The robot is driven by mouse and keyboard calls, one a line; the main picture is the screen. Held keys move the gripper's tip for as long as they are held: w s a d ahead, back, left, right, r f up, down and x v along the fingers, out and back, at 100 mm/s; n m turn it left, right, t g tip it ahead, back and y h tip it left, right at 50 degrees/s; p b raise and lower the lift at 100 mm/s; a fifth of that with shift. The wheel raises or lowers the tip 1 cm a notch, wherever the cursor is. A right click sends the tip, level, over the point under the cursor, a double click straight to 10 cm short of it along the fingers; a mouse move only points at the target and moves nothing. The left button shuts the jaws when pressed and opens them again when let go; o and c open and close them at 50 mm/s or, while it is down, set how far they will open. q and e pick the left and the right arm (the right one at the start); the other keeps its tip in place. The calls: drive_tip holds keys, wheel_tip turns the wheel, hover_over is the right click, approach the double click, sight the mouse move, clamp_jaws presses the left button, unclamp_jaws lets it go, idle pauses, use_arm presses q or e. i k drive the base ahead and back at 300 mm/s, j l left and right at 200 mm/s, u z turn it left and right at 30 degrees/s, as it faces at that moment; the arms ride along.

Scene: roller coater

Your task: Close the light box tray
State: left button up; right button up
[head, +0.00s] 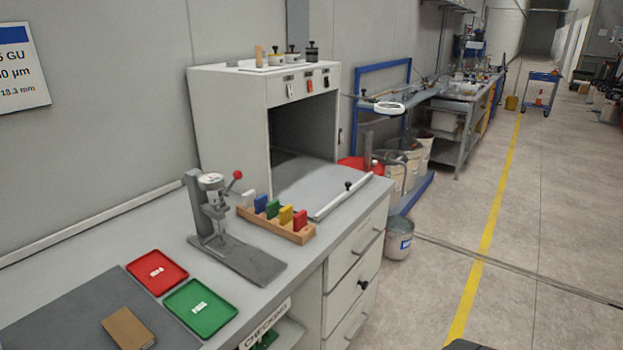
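The light box (228,120) is a pale grey cabinet standing on the counter, with a dark open front. Its tray (305,185) is a flat grey panel that sticks out of the opening toward the counter's front edge. The tray has a pale front rail (330,201) with a small black knob (348,185) on it. The back part of the tray is hidden inside the dark box. Neither of my grippers is in view.
On the counter (130,235), a press-like gauge stand (225,235) and a wooden rack (278,225) with coloured blocks stand left of the tray. A red tray (157,271) and a green tray (200,306) lie nearer. Drawers (355,255) sit below.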

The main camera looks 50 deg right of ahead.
sight(314, 186)
drive_tip(key=z, duration=1.55)
